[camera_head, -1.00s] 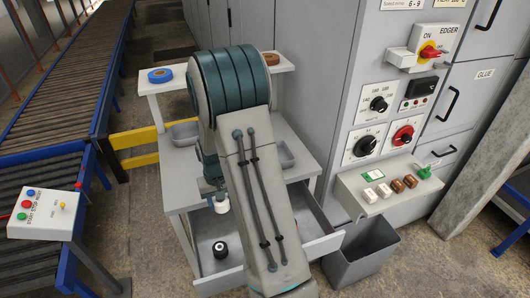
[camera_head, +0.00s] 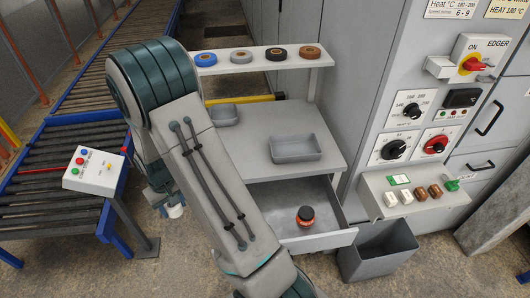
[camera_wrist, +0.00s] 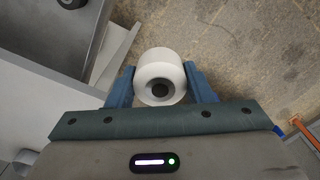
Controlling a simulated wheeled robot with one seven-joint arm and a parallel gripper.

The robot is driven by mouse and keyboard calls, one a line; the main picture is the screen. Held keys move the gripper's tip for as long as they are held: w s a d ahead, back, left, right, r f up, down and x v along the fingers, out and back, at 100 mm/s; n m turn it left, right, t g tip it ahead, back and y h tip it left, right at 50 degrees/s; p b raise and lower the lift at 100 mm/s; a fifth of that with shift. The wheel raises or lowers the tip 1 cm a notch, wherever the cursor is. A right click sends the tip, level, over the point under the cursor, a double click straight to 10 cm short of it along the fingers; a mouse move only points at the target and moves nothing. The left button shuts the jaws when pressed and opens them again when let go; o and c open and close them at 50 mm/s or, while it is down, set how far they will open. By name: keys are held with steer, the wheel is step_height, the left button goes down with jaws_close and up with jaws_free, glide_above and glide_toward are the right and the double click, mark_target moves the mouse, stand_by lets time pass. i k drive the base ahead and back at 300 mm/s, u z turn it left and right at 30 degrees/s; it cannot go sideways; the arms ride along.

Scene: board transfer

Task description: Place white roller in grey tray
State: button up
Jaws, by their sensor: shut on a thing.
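The white roller (camera_wrist: 160,66) is between the blue fingers of my gripper (camera_wrist: 160,88) in the wrist view, with its dark centre hole facing the camera. My gripper is shut on it. In the head view the white roller (camera_head: 175,211) shows low at the left of my arm, beyond the workbench's left side. A grey tray (camera_head: 297,158) stands on the worktop to the right of my arm and looks empty. A second, smaller grey tray (camera_head: 226,122) stands further back, partly hidden by my arm.
Several tape rolls lie on the upper shelf (camera_head: 260,65). A control box (camera_head: 94,171) stands by the conveyor at left. A grey bin (camera_head: 380,256) stands by the cabinet.

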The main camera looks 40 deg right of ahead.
mark_target(294, 151)
steer(key=u, duration=0.8)
steer(key=k, duration=0.8)
steer(key=z, duration=1.4)
steer(key=i, duration=0.5)
